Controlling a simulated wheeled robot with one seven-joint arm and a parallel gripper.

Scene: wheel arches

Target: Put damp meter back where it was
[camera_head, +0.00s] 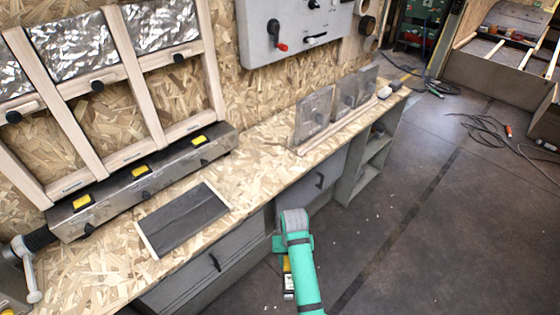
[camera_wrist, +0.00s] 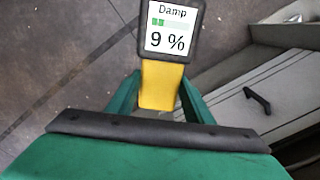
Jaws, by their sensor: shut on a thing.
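The damp meter has a yellow body (camera_wrist: 160,85) and a dark-framed screen (camera_wrist: 170,28) reading "Damp 9 %". My gripper (camera_wrist: 157,97) is shut on the yellow body, with one green finger on each side. In the head view the meter (camera_head: 288,279) is a small yellow and pale shape, partly hidden by my green arm. It hangs over the floor in front of the bench drawers, below the bench top and clear of it.
The chipboard bench (camera_head: 262,162) runs along the wall. On it lie a dark flat panel with pale edges (camera_head: 185,218), a long metal box (camera_head: 142,180) and upright metal plates (camera_head: 314,112). Drawers and an open shelf (camera_head: 370,160) are below. The floor (camera_head: 440,210) at right is mostly clear, with cables farther back.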

